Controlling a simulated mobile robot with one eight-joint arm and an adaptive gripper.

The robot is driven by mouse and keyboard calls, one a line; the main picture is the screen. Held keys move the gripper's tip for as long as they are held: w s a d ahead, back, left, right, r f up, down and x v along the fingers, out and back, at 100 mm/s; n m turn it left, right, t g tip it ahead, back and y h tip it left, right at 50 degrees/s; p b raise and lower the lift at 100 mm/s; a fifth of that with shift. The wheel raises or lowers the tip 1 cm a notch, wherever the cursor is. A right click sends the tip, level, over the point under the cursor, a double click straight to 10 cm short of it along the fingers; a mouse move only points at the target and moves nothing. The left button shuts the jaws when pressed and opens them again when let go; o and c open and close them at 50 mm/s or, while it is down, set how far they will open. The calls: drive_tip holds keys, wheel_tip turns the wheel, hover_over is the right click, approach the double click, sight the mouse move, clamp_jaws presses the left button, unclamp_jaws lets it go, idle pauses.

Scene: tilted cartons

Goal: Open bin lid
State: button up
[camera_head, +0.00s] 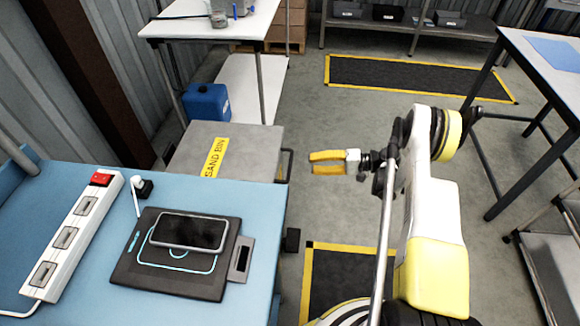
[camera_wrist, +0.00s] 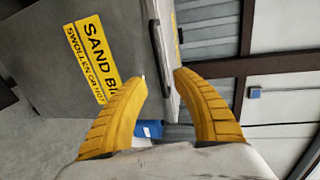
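The sand bin (camera_head: 240,143) is a grey box with a flat grey lid and a yellow "SAND BIN" label (camera_head: 216,157), standing beyond the blue table. Its lid looks closed. A dark bar handle (camera_head: 287,165) sticks out at its right side. My gripper (camera_head: 311,162) is just right of the handle, with yellow fingers pointing left toward it. In the wrist view my gripper (camera_wrist: 162,76) has its fingers apart, with the bin's edge and handle (camera_wrist: 157,50) showing ahead of and between the tips. I cannot tell whether the fingers touch the handle.
A blue table (camera_head: 60,190) at front left holds a power strip (camera_head: 75,235) and a dark pad (camera_head: 165,275) with a phone (camera_head: 190,231). A blue canister (camera_head: 207,103) stands behind the bin. Another table (camera_head: 530,75) is at right. Floor behind my arm is clear.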

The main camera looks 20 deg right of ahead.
sight(290, 164)
drive_tip(key=b+x, duration=0.1)
drive_tip(key=x, duration=0.8)
clamp_jaws()
